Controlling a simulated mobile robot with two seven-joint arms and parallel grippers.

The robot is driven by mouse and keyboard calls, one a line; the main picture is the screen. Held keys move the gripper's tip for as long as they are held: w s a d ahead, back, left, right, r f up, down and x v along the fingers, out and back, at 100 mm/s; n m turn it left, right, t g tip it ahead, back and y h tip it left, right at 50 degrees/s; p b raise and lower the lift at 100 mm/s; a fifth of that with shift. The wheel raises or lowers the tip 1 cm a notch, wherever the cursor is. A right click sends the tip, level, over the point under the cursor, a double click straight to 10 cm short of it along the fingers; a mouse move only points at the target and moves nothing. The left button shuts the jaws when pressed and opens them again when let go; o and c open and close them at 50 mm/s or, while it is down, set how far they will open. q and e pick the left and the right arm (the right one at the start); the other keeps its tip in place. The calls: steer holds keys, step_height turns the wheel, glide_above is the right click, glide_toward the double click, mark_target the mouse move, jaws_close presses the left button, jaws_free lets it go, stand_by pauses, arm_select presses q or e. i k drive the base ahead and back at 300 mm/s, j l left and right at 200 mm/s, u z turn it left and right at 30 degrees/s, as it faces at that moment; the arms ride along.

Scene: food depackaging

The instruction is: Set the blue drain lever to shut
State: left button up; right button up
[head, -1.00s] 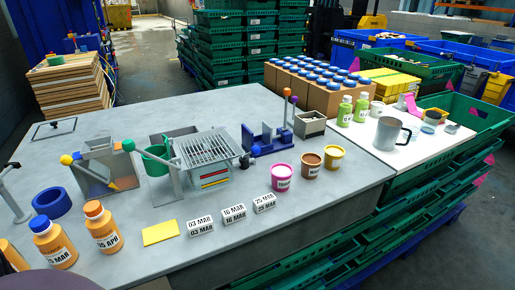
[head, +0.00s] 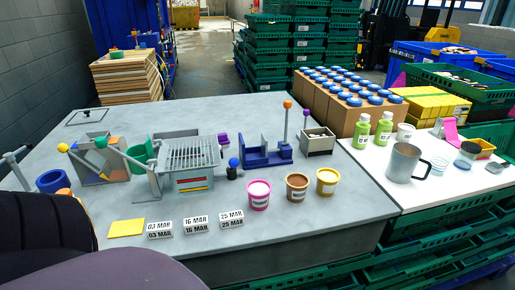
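A small blue ball knob (head: 234,162) on a short dark base stands at the right side of the slatted grate unit (head: 190,155) on the grey table. It looks like the blue drain lever; it is small here, and I cannot tell whether it is set open or shut. A purple part (head: 223,140) shows just behind it. Neither of my grippers is in view. Large dark and greyish-purple shapes, apparently my own arm, cover the lower left corner and hide part of the table there.
Pink, brown and yellow tubs (head: 258,195) stand right of the knob. A blue fixture (head: 266,155) with an orange-topped rod stands behind. Date blocks (head: 196,225) and a yellow card (head: 127,228) lie in front.

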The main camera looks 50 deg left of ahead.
mark_target(233, 163)
steer(key=i+l+u, duration=0.15)
steer(key=u, duration=0.3)
steer(key=i+l+u, duration=0.1)
steer(key=l+u, duration=0.15)
steer(key=u, duration=0.15)
